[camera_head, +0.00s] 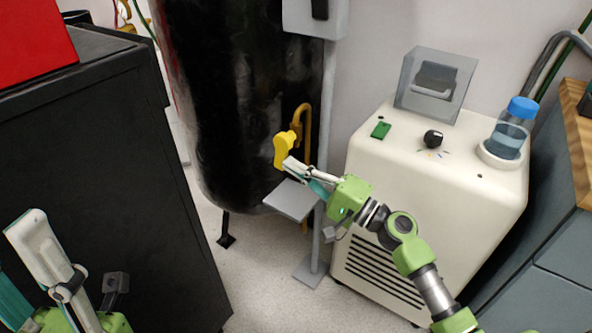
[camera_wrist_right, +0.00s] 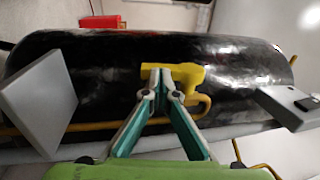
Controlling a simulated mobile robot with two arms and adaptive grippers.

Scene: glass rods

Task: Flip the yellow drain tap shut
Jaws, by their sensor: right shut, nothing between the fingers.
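The yellow drain tap (camera_head: 283,149) sits low on the front of the black tank (camera_head: 235,90), on a yellow pipe. Its lever hangs down and a little to the left in the head view. My right gripper (camera_head: 290,164) is shut and empty, with its tips right at the lever; I cannot tell whether they touch. In the right wrist view the shut fingertips (camera_wrist_right: 161,70) overlap the yellow tap (camera_wrist_right: 182,73) and hide part of it. My left gripper (camera_head: 32,245) is at the lower left, away from the tap; I cannot tell its opening.
A grey plate on a post (camera_head: 292,200) stands just below the tap. A cream machine (camera_head: 440,190) with a blue-capped bottle (camera_head: 516,125) stands to the right. A black cabinet (camera_head: 100,150) with a red box (camera_head: 35,40) fills the left. Some floor (camera_head: 265,265) is clear between them.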

